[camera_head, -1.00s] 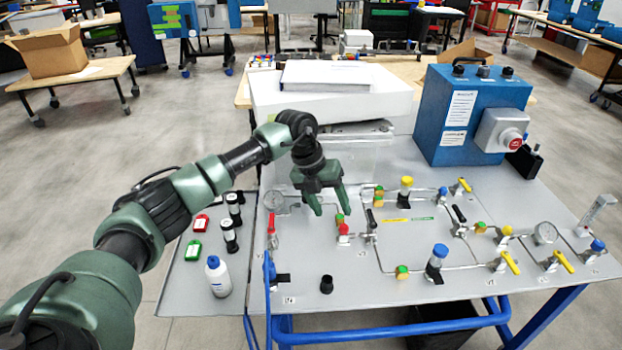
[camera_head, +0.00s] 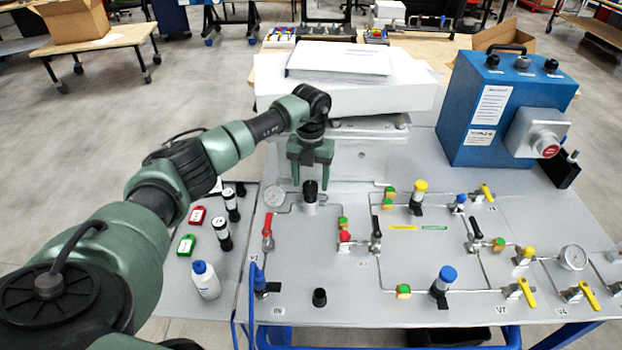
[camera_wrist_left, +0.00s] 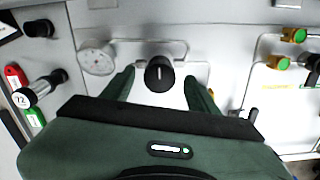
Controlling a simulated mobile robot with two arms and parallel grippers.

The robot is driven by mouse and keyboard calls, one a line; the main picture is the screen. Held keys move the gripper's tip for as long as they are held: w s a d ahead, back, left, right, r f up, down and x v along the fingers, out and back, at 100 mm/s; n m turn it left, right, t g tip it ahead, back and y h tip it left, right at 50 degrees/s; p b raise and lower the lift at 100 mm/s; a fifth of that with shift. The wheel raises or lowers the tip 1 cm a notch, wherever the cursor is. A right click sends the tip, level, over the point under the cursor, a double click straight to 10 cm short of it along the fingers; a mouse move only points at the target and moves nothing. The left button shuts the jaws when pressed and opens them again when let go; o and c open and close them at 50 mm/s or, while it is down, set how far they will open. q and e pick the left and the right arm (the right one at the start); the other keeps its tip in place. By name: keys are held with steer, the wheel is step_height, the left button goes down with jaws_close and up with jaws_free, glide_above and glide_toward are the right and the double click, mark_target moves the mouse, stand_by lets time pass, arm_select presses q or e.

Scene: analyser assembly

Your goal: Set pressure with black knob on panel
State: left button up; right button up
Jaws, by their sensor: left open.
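The black knob (camera_head: 310,190) stands upright on a metal fitting at the back left of the grey panel (camera_head: 330,270). In the left wrist view the knob (camera_wrist_left: 159,74) shows from above with a white mark line on its top. My left gripper (camera_head: 310,180) points down at the knob with its two green fingers apart. In the left wrist view the gripper (camera_wrist_left: 160,85) has one finger on each side of the knob, with a visible gap on both sides. A round pressure gauge (camera_head: 274,196) sits just left of the knob, also in the left wrist view (camera_wrist_left: 97,58).
A white box (camera_head: 345,90) stands close behind the knob. A red-handled valve (camera_head: 267,228) and a black-handled valve (camera_head: 376,230) stand in front of it on either side. A blue control box (camera_head: 505,105) is at the back right. A white bottle (camera_head: 205,280) stands at the left.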

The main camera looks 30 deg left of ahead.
arm_select(q)
steer(key=shift+f, duration=0.3)
steer(key=shift+s, duration=0.2)
steer(key=shift+w, duration=0.1)
jaws_close()
steer(key=shift+f, duration=0.1)
